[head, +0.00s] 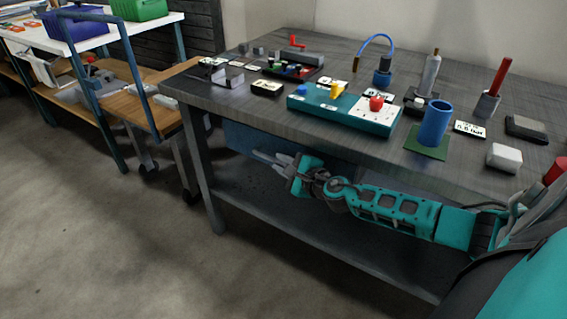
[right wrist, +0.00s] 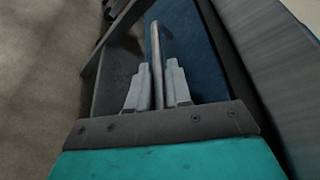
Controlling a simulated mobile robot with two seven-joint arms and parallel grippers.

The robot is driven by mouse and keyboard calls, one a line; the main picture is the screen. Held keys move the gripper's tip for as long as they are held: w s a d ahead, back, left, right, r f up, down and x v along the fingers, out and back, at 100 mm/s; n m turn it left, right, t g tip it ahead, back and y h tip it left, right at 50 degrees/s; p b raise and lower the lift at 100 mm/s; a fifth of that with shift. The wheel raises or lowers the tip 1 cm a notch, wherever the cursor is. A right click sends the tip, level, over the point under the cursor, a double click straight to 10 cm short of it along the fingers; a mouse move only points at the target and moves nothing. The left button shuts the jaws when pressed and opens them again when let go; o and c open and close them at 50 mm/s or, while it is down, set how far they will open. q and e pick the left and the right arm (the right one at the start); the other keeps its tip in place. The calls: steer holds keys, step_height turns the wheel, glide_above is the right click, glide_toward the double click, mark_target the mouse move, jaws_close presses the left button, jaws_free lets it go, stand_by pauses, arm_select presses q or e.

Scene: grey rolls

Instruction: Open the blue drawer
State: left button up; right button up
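The blue drawer (head: 240,138) hangs under the left end of the dark grey table. Its blue front (right wrist: 188,42) also shows in the right wrist view, with a grey bar handle (right wrist: 156,58) along it. My right gripper (head: 268,158) is at the drawer, below the tabletop. In the right wrist view its two pale fingers (right wrist: 158,78) stand on either side of the handle, with narrow gaps beside the bar. I see no clear contact. Whether the drawer is fully shut is hard to see behind the gripper. My left gripper is out of view.
The table (head: 230,103) carries a teal box with knobs (head: 345,112), a blue cup (head: 435,124) and several small items. A lower shelf (head: 300,225) lies under my right arm. A wheeled cart (head: 150,88) stands at left. The floor in front is clear.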

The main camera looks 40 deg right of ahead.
jaws_close()
arm_select(q)
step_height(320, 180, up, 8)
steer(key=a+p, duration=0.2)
steer(key=p, duration=0.9)
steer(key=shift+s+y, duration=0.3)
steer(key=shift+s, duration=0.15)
arm_select(e)
steer(key=s+a, duration=0.5)
steer(key=a, duration=0.8)
steer(key=s+a, duration=0.6)
steer(key=a, duration=0.8)
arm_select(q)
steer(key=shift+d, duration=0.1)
arm_select(e)
steer(key=shift+o, duration=0.7)
jaws_free()
